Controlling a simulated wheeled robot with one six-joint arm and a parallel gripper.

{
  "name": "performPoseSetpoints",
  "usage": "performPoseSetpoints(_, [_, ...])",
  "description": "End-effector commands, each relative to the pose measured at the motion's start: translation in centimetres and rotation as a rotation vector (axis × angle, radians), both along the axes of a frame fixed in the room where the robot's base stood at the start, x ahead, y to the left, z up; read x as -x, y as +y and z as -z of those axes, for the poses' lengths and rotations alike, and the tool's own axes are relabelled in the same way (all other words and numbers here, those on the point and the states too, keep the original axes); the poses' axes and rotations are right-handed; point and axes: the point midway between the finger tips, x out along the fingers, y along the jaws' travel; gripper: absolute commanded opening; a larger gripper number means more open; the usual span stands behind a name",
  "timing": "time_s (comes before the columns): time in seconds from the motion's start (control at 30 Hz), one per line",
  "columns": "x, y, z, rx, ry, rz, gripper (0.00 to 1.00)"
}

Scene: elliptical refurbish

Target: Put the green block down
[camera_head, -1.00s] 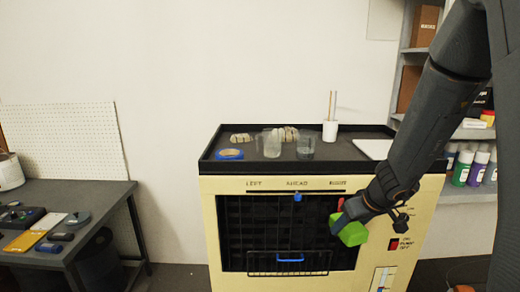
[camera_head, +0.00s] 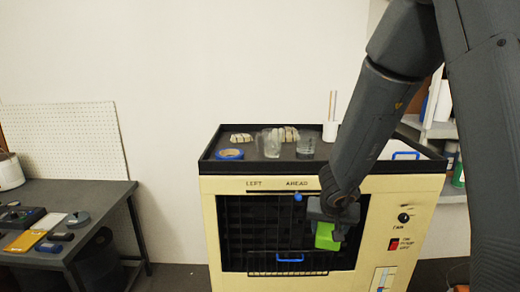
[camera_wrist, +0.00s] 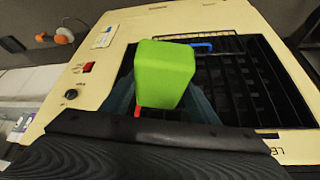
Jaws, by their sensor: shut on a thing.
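The green block (camera_head: 326,236) is held by my gripper (camera_head: 335,212) in front of the right part of the cream cabinet's dark louvred opening. In the wrist view the block (camera_wrist: 163,73) fills the middle, and my gripper's fingers (camera_wrist: 165,100) are partly hidden behind it. The gripper is shut on the block. The block hangs in the air, apart from the cabinet's wire rack (camera_head: 290,262) with the blue handle. A small red piece (camera_wrist: 137,111) shows just below the block in the wrist view.
The cream cabinet (camera_head: 212,240) has a black tray top (camera_head: 215,166) with blue tape (camera_head: 229,154), glass jars (camera_head: 270,145), stones and a white cup (camera_head: 330,131). A red switch (camera_head: 394,244) and black knob (camera_head: 404,218) are on its right. A cluttered dark table (camera_head: 100,198) stands left.

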Motion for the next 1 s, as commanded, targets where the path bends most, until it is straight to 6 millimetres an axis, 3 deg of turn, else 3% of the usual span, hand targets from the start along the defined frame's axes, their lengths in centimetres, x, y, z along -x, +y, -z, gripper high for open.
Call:
performPoseSetpoints(0.53, [0.3,-1.5,3.1,0.001,0.002,-0.075,0.28])
performPoseSetpoints(1.0, [0.9,-1.0,6.4,0.0,0.003,-0.179,0.28])
